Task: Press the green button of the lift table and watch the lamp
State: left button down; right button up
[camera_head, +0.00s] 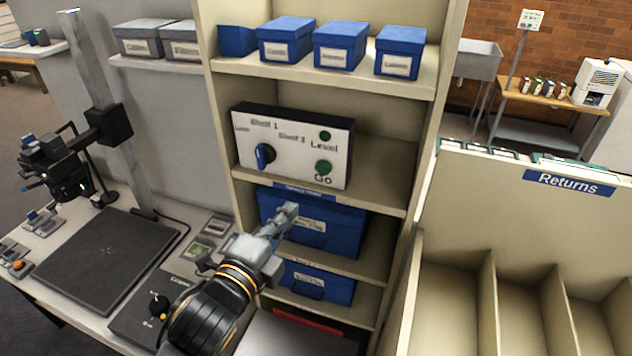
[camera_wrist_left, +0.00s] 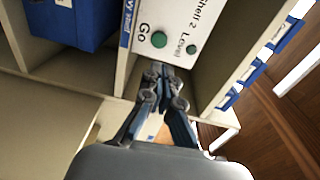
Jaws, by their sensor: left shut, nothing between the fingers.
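A white control panel (camera_head: 290,148) stands on a shelf of the cream rack, with a blue knob (camera_head: 264,156) by the shelf labels. Its green button (camera_head: 323,168), marked Go, is at the lower right. The round lamp (camera_head: 325,136), marked Level, is above it and looks dark green, with no clear glow. My left gripper (camera_head: 289,210) is shut and empty, in front of a blue box below the panel. In the left wrist view, the closed fingertips (camera_wrist_left: 160,71) appear just short of the Go button (camera_wrist_left: 158,40), apart from it. My right gripper is out of view.
A cream Returns bin (camera_head: 569,184) with dividers is at the right. A bench with a black mat (camera_head: 106,252) and camera stand is at the left.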

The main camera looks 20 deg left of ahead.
aim_at(322, 168)
pick_arm(q)
jog(key=w, duration=0.3)
jog(key=w+d, duration=0.1)
jog(key=w, duration=0.7)
jog(key=shift+w+d+f+p, duration=0.1)
jog(key=shift+w+d+p, duration=0.05)
jog(key=shift+p, duration=0.25)
jog(key=shift+w+f, duration=0.15)
jog(key=shift+w, duration=0.5)
jog(key=shift+w, duration=0.1)
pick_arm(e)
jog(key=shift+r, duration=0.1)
